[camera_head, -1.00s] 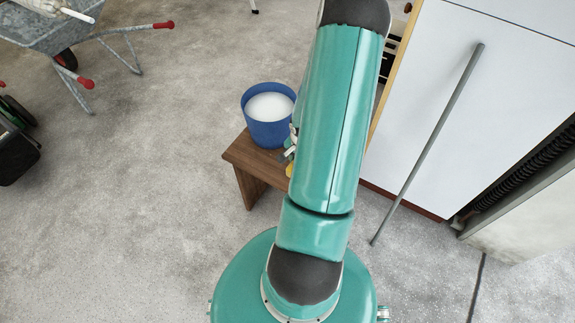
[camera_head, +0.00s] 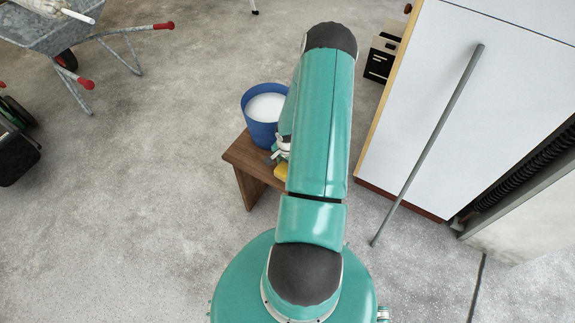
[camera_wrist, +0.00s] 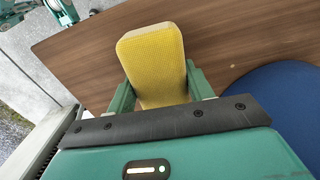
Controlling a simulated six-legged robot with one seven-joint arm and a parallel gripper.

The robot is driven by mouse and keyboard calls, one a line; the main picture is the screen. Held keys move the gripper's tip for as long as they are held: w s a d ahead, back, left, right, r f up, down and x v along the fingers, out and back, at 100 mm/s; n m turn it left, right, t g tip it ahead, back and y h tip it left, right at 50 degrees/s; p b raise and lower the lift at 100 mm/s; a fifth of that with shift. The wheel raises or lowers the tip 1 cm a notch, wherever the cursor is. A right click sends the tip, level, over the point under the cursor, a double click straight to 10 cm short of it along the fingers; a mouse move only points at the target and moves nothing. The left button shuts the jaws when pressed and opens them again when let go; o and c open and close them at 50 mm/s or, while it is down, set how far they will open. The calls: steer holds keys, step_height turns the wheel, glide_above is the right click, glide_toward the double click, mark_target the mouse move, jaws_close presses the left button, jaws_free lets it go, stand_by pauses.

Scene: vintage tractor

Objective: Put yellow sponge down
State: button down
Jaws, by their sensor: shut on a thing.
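My gripper (camera_wrist: 158,88) is shut on the yellow sponge (camera_wrist: 153,58), with a green finger on each side of it in the wrist view. The sponge is over the brown wooden bench (camera_wrist: 255,35); I cannot tell whether it touches the top. In the head view a small part of the yellow sponge (camera_head: 281,172) shows at the left edge of my arm, over the bench (camera_head: 240,160). My arm hides the rest of the sponge and most of the gripper there.
A blue bucket (camera_head: 262,130) with white contents stands on the bench, close to my gripper; its side (camera_wrist: 285,95) also shows at the right of the wrist view. A white cabinet (camera_head: 450,100) with a leaning grey pole (camera_head: 428,145) stands at the right.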

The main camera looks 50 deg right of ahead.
steer(key=shift+f, duration=0.15)
steer(key=c, duration=0.6)
jaws_free()
step_height(320, 180, up, 13)
steer(key=w+a+r+n+t+h, duration=0.1)
steer(key=w+a+r+n, duration=0.15)
steer(key=a+r, duration=0.45)
steer(key=w+a+r+n+h, duration=0.1)
steer(key=w+a+r+n, duration=0.15)
steer(key=r, duration=0.75)
steer(key=w+a+r+n+t+h, duration=0.1)
steer(key=w+a+r+n, duration=0.15)
steer(key=a+r, duration=0.5)
steer(key=s+a+r+n+t+y, duration=0.1)
steer(key=s+a+r+n, duration=0.4)
steer(key=a+r, duration=0.2)
steer(key=s+a+r+n+t+y, duration=0.2)
steer(key=s+a+r+n, duration=0.3)
steer(key=a+r, duration=0.3)
steer(key=a, duration=0.4)
steer(key=shift+s+t, duration=0.2)
steer(key=shift+t, duration=0.1)
